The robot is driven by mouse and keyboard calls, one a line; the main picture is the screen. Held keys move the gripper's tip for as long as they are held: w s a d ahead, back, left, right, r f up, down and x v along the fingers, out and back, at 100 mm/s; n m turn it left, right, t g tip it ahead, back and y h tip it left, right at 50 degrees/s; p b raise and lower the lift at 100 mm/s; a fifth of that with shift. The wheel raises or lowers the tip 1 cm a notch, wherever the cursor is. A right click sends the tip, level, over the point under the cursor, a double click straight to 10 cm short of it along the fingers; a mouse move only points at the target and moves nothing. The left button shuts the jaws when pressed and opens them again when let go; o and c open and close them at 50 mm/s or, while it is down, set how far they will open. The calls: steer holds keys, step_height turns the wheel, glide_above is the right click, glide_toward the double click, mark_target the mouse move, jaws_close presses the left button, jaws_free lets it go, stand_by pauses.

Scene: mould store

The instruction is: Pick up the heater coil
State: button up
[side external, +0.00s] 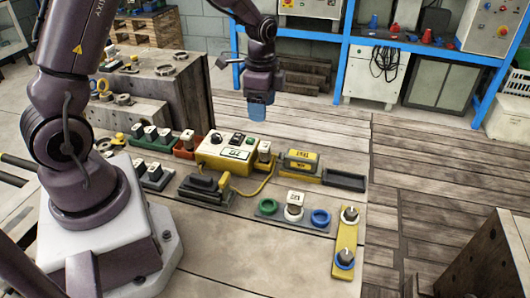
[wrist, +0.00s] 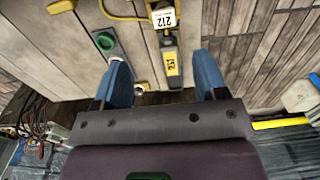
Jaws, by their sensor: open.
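I cannot tell for sure which piece is the heater coil; no bare coil shows clearly. My gripper (side external: 258,118) hangs over the far part of the table, apart from all pieces, with blue fingers. In the wrist view my gripper (wrist: 163,72) is open and empty. A yellow labelled piece (wrist: 173,72) shows between its fingers, and a green ring (wrist: 105,41) lies left of it.
A yellow control box (side external: 228,152) with a cable stands mid-table. A dark tray (side external: 345,180) and a yellow plate with knobs (side external: 345,243) are to its right.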

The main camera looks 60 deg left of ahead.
glide_above(266, 145)
steer(key=s, duration=0.1)
step_height(266, 145, down, 7)
steer(key=shift+r, duration=0.1)
steer(key=shift+w+f, duration=0.2)
steer(key=shift+f, duration=1.25)
steer(key=shift+w+f, duration=0.2)
steer(key=shift+f, duration=1.25)
steer(key=c, duration=1.1)
steer(key=shift+c, duration=0.2)
steer(key=shift+r, duration=0.1)
